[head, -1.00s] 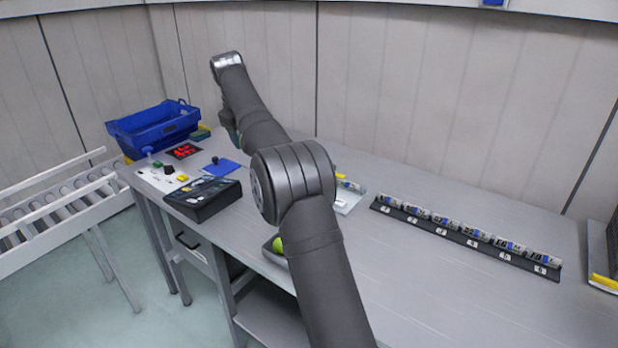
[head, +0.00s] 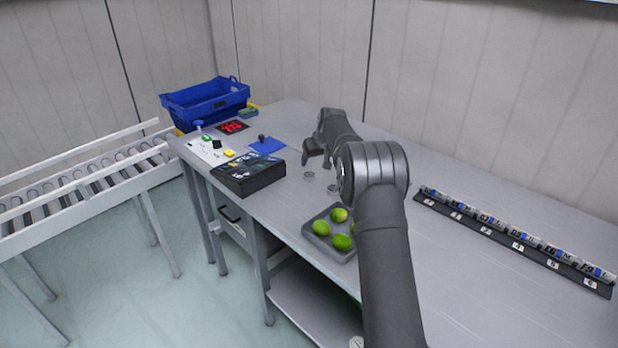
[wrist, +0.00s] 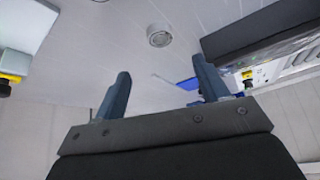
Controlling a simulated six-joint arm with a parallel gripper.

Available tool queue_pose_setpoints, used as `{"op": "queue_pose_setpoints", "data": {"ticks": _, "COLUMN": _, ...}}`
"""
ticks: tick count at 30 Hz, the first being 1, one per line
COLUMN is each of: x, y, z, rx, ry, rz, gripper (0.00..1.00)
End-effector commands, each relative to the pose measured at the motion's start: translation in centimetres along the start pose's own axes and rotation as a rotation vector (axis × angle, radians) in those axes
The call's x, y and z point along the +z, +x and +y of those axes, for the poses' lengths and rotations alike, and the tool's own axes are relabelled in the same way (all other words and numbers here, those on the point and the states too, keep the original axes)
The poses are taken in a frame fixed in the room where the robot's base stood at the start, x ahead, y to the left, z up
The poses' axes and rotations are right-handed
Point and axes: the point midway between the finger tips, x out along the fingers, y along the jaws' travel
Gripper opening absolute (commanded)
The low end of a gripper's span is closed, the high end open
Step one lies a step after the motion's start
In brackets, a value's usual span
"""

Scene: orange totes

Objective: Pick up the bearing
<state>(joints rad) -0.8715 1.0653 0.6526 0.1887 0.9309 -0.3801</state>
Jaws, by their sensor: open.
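A small round metallic ring, which looks like the bearing (wrist: 159,36), lies on the grey table in the wrist view, ahead of the gap between my fingers. In the head view, two small round pieces lie on the table below and beside my gripper: one ring (head: 309,176) and another (head: 333,188) closer to my arm. I cannot tell which of them the wrist view shows. My gripper (head: 316,154) is above the table beside the black box. Its two fingers (wrist: 161,78) are apart with nothing between them.
A black box (head: 248,176) stands left of my gripper. A grey tray (head: 314,214) with several green limes lies near the front edge. A numbered rack (head: 515,243) lies right.

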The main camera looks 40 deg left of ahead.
Motion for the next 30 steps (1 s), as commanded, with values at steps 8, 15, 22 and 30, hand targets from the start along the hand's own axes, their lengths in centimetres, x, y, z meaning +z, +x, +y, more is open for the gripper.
{"op": "queue_pose_setpoints", "data": {"ticks": 8, "x": 0.0, "y": 4.3, "z": -0.1, "rx": 0.000, "ry": -0.001, "rz": -0.001, "gripper": 0.68}}
{"op": "queue_pose_setpoints", "data": {"ticks": 15, "x": 0.1, "y": 5.6, "z": -0.1, "rx": -0.001, "ry": -0.001, "rz": -0.002, "gripper": 0.68}}
{"op": "queue_pose_setpoints", "data": {"ticks": 22, "x": 0.5, "y": 8.7, "z": -0.2, "rx": -0.001, "ry": -0.002, "rz": -0.002, "gripper": 0.68}}
{"op": "queue_pose_setpoints", "data": {"ticks": 30, "x": 0.4, "y": 10.1, "z": -0.2, "rx": 0.000, "ry": -0.002, "rz": 0.000, "gripper": 0.68}}
